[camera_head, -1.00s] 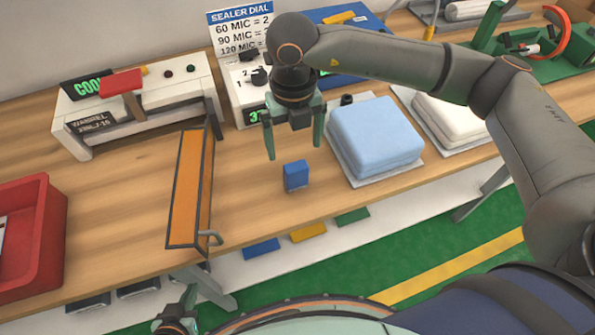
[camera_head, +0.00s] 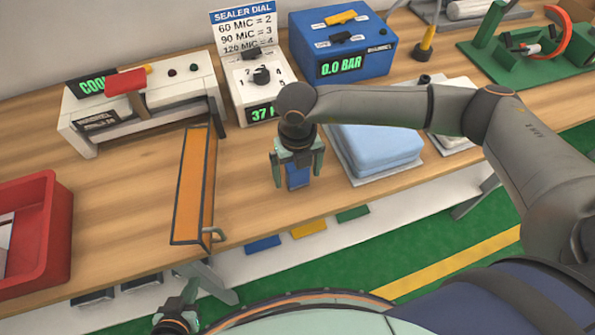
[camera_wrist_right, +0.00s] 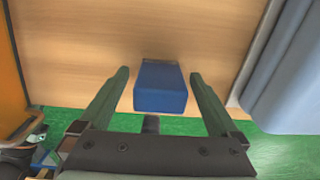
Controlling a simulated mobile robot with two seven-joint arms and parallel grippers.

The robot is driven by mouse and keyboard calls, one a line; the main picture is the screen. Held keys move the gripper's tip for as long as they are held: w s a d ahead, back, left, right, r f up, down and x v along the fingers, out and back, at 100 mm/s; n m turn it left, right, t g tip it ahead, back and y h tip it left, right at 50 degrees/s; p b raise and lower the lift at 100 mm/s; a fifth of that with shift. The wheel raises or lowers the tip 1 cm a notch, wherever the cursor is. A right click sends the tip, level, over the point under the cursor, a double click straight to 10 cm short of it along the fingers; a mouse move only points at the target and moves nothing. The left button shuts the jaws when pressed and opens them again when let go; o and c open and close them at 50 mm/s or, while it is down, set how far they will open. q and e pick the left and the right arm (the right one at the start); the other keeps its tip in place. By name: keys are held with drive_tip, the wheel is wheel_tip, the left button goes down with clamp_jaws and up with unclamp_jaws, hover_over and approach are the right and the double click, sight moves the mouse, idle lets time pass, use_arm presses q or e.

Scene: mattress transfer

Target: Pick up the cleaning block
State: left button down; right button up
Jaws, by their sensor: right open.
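The cleaning block is a small blue block (camera_head: 297,176) on the wooden table near its front edge. My right gripper (camera_head: 298,172) is lowered over it with its fingers on either side. In the right wrist view the blue block (camera_wrist_right: 160,87) sits between the two open fingers (camera_wrist_right: 158,88), with a gap on each side. My left gripper (camera_head: 175,320) is low at the bottom left of the head view, only partly seen, away from the table top.
A light blue mattress-like pad (camera_head: 375,150) lies just right of my right gripper. An orange hinged panel (camera_head: 193,185) stands to its left. A red bin (camera_head: 45,235) is at far left. The sealer (camera_head: 140,95) and a blue box (camera_head: 342,45) stand behind.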

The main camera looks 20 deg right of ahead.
clamp_jaws()
idle(0.7)
drive_tip(key=shift+r, duration=0.15)
drive_tip(key=shift+r, duration=0.6)
drive_tip(key=s+r+b, duration=0.2)
drive_tip(key=s+r, duration=0.9)
drive_tip(key=s, duration=0.3)
drive_tip(key=shift+d+r, duration=0.25)
drive_tip(key=shift+r, duration=0.05)
drive_tip(key=c, duration=0.6)
unclamp_jaws()
drive_tip(key=shift+c, duration=0.2)
drive_tip(key=c, duration=0.6)
